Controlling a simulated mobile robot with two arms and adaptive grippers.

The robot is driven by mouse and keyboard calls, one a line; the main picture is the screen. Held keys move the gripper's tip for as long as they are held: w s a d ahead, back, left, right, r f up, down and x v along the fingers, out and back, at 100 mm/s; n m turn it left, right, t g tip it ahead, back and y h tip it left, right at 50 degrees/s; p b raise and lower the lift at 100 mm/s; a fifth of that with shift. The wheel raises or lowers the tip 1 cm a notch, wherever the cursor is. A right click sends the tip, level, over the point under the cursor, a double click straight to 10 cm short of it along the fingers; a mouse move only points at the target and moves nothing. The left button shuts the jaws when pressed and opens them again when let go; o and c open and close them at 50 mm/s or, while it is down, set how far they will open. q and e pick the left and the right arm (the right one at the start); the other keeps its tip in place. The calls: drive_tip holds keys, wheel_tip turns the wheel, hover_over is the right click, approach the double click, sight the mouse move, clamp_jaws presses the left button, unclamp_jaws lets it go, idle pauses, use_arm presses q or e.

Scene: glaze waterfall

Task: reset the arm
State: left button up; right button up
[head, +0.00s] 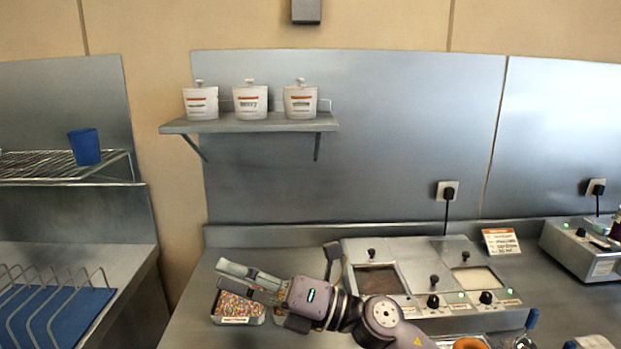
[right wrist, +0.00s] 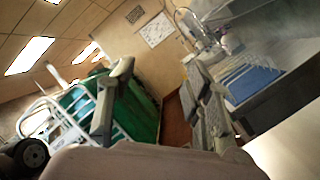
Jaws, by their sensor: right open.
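My right gripper (head: 236,276) reaches in from the lower right in the head view and points left. It is held above the counter, over a tray of coloured sprinkles (head: 238,308), and partly covers it. In the right wrist view the two fingers of this gripper (right wrist: 158,72) stand well apart with nothing between them. My left gripper is in neither view.
A warmer with wells (head: 455,262) stands behind my right arm. A shelf (head: 250,124) holds three white pots. At left are a wire rack with a blue cup (head: 84,147) and a blue mat (head: 60,315). A green cart (right wrist: 82,102) shows in the wrist view.

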drive_tip(key=w+d+f+m+t+h, duration=0.35)
drive_tip(key=d+m+t+h, duration=0.4)
drive_tip(key=m, duration=0.55)
drive_tip(key=w+d+f+m+t+h, duration=0.35)
drive_tip(key=d+m+t+h, duration=0.4)
drive_tip(key=m, duration=0.55)
drive_tip(key=s+d+f+m+g+h, duration=0.25)
drive_tip(key=d+f+m, duration=0.2)
drive_tip(key=f, duration=0.35)
drive_tip(key=s+d+f+m+g+h, duration=0.1)
drive_tip(key=s+d+f+m+h, duration=0.25)
drive_tip(key=d+f, duration=0.35)
drive_tip(key=s+d+f+m+g, duration=0.3)
drive_tip(key=s+f+g, duration=0.4)
drive_tip(key=s, duration=0.6)
drive_tip(key=s+d+f+m+g, duration=0.2)
drive_tip(key=s+f+m+g, duration=0.15)
drive_tip(key=s+f, duration=0.75)
wheel_tip(320, 180, down, 27)
drive_tip(key=s+g+b, duration=0.2)
drive_tip(key=b, duration=0.3)
drive_tip(key=s+d+f+b, duration=0.1)
drive_tip(key=s+f+b, duration=0.1)
drive_tip(key=s+f, duration=0.6)
drive_tip(key=s+d+f+n+g+b, duration=0.1)
drive_tip(key=s+d+f+b, duration=0.1)
drive_tip(key=s+f, duration=0.7)
wheel_tip(320, 180, down, 6)
drive_tip(key=shift+s+b, duration=0.3)
drive_tip(key=shift+b, duration=0.2)
